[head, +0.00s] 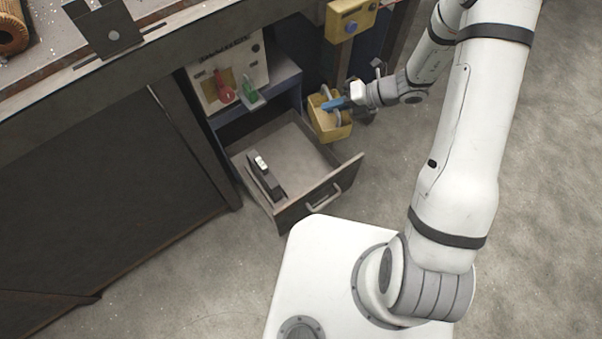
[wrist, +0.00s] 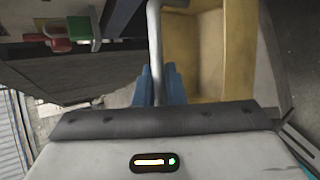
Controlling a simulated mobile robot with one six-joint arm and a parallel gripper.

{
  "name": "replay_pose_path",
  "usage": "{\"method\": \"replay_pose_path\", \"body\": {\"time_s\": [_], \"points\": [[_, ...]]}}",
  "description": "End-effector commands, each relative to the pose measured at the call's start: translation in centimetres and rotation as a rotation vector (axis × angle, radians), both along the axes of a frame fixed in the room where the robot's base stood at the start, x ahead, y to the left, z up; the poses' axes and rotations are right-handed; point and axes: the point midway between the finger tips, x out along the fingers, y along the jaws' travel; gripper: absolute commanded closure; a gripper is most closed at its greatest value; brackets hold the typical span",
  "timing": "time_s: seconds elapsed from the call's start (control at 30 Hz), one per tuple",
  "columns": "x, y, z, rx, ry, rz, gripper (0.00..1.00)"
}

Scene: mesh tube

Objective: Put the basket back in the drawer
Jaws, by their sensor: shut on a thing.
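The yellow basket (head: 329,127) hangs at my gripper, just right of the open drawer and beside the cabinet in the head view. My gripper (head: 333,104) has blue fingers and is shut on the basket's grey handle. In the wrist view the blue fingertips (wrist: 160,82) close around the handle (wrist: 155,45), and the yellow basket (wrist: 194,50) shows beyond and to the right. The drawer (head: 320,193) is pulled out, with a bare grey floor and a black object (head: 266,180) along its left side. The basket's underside is hidden.
A panel with a red knob and a green knob (head: 250,91) sits above the drawer. A yellow box with a blue button (head: 351,27) is on the bench front. The drawer's right part is clear. Open floor lies to the right.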

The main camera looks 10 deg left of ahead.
Motion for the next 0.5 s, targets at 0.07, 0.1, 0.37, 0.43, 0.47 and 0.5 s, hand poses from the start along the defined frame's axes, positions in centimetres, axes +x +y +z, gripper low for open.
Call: {"method": "replay_pose_path", "body": {"time_s": [0.07, 0.1, 0.37, 0.43, 0.47, 0.5], "points": [[-1.2, 1.4, -4.2, -0.002, -0.001, 0.066, 1.0], [-1.7, 2.0, -5.4, -0.004, -0.001, 0.096, 1.0], [-4.7, 4.6, -11.0, -0.011, -0.006, 0.254, 1.0], [-5.2, 5.0, -11.8, -0.012, -0.007, 0.279, 1.0], [-5.4, 5.2, -12.0, -0.012, -0.007, 0.288, 1.0], [-5.5, 5.3, -12.2, -0.012, -0.007, 0.295, 1.0]]}}
